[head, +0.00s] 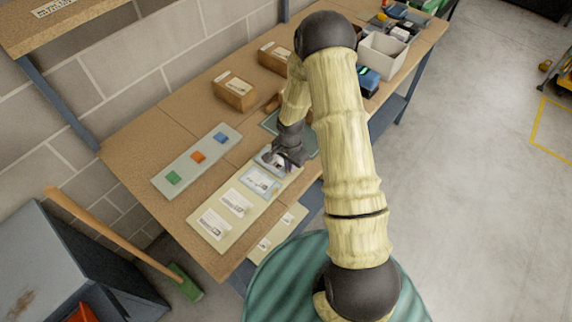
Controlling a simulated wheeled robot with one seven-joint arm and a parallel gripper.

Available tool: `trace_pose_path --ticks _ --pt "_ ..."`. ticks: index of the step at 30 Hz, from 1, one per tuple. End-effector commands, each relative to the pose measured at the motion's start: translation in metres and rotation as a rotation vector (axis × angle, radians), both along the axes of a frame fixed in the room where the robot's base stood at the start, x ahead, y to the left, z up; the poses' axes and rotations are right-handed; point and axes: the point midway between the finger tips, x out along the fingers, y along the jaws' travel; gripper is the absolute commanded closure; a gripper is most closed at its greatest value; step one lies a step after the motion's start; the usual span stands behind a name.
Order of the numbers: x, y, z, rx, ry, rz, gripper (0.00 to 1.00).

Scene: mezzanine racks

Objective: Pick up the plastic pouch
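A flat bluish, clear-looking plastic pouch (261,182) with a white label lies on a long pale board (206,238) on the bench. A second bluish flat item (264,162), perhaps another pouch, lies at the board's far end, partly hidden under my gripper. My gripper (280,163) is dark and points down over this far item, just beyond the first pouch. Its fingers are small and dark here, so I cannot tell whether they are open, shut or touching the item.
White labels (236,202) show nearer on the board. A grey-green tray (197,160) with green, orange and blue blocks lies left. Cardboard boxes (235,91) stand behind. A white bin (383,56) and small goods fill the far end. A broom (120,245) leans at the near left.

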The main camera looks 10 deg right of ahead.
Motion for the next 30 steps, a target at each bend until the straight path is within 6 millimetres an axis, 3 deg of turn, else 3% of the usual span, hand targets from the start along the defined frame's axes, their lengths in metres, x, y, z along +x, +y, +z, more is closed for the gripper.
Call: trace_pose_path --ticks 18,30 --pt "0.001 0.0 0.087 0.0 -0.004 -0.001 1.0" --pt "0.0 0.0 0.095 0.001 0.0 0.0 1.0"
